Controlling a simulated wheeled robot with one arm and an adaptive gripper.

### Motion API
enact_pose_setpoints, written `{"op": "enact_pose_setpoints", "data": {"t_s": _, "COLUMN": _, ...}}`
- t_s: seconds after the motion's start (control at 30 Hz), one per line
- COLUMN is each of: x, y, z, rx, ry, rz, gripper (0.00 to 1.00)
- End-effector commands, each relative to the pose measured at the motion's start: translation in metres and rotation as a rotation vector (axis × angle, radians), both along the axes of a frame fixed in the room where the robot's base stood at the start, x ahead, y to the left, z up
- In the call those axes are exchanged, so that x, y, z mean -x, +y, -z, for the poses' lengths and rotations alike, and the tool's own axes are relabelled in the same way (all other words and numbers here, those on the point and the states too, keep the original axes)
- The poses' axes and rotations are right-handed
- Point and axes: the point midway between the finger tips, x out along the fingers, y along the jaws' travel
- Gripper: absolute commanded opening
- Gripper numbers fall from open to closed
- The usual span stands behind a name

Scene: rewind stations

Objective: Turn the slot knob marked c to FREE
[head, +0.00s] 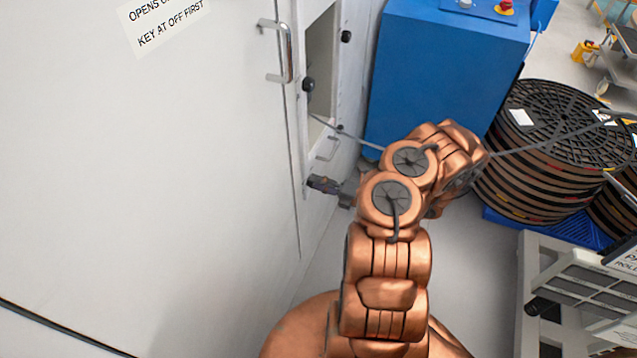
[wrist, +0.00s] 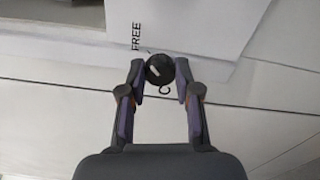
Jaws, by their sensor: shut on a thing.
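The slot knob marked c (wrist: 160,69) is a small round black knob with a short white mark on its face, on a pale panel. The letter C shows just below it and the word FREE, turned sideways, stands to its upper left in the wrist view. The white mark is slanted; its exact setting is hard to tell. My gripper (wrist: 160,76) has one fingertip on each side of the knob and is shut on it. In the head view my gripper (head: 318,184) reaches left to the cabinet's edge panel, and the knob is hidden there.
A white cabinet door (head: 180,170) with a metal handle (head: 282,50) fills the left. Black knobs (head: 308,85) sit by an open slot above my gripper. A blue machine (head: 450,75) and a large black reel stack (head: 550,150) stand right. Bare floor lies between.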

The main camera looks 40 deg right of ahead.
Motion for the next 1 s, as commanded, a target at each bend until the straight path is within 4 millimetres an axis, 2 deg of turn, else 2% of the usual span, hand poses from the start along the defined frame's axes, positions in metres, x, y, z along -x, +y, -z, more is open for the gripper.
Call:
{"op": "enact_pose_setpoints", "data": {"t_s": 0.07, "x": -0.001, "y": -0.001, "z": 0.000, "rx": 0.000, "ry": 0.000, "rz": 0.002, "gripper": 0.00}}
{"op": "enact_pose_setpoints", "data": {"t_s": 0.1, "x": -0.001, "y": -0.001, "z": 0.000, "rx": 0.001, "ry": -0.001, "rz": 0.002, "gripper": 0.35}}
{"op": "enact_pose_setpoints", "data": {"t_s": 0.3, "x": 0.000, "y": 0.000, "z": 0.000, "rx": 0.001, "ry": -0.001, "rz": 0.001, "gripper": 0.56}}
{"op": "enact_pose_setpoints", "data": {"t_s": 0.73, "x": 0.005, "y": -0.004, "z": 0.000, "rx": 0.002, "ry": -0.001, "rz": 0.001, "gripper": 0.57}}
{"op": "enact_pose_setpoints", "data": {"t_s": 0.87, "x": 0.018, "y": -0.012, "z": 0.000, "rx": 0.001, "ry": -0.002, "rz": 0.003, "gripper": 0.57}}
{"op": "enact_pose_setpoints", "data": {"t_s": 1.0, "x": 0.040, "y": -0.026, "z": 0.000, "rx": 0.002, "ry": -0.001, "rz": 0.006, "gripper": 0.57}}
